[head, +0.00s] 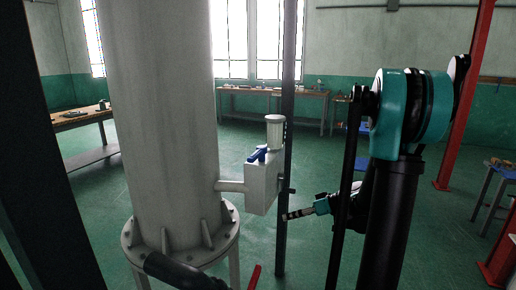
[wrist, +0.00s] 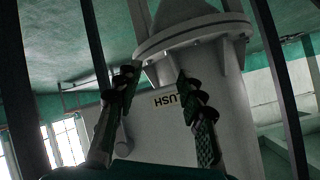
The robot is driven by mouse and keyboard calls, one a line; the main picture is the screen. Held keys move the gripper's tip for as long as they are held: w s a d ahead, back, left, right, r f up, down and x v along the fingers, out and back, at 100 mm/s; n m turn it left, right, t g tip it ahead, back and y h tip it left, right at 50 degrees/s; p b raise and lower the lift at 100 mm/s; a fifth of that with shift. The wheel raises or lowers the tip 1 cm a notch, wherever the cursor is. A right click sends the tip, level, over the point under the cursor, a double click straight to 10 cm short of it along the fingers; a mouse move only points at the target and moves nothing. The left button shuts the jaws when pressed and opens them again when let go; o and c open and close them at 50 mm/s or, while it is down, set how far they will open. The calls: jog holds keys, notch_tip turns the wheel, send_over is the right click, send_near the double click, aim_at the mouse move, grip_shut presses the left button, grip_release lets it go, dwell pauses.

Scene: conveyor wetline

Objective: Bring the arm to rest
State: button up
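My gripper (head: 290,214) is at the lower middle of the head view, to the right of the grey column and low beside a dark upright post (head: 286,150). In the wrist view its two fingers (wrist: 156,78) stand apart with nothing between them.
A large grey column (head: 160,120) with a bolted flange (head: 185,258) stands left of centre. A white box (head: 263,185) with a blue handle (head: 258,154) joins it by a pipe. Workbenches (head: 270,92) line the back wall. A red post (head: 467,100) stands right.

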jog(key=s+d+f+m+h, duration=0.3)
jog(key=s+h, duration=0.2)
jog(key=s, duration=0.4)
jog(key=s+d+f+m+h, duration=0.3)
jog(key=s+f+m+h, duration=0.1)
jog(key=s, duration=0.6)
jog(key=shift+s+h, duration=0.2)
jog(key=shift+h, duration=0.6)
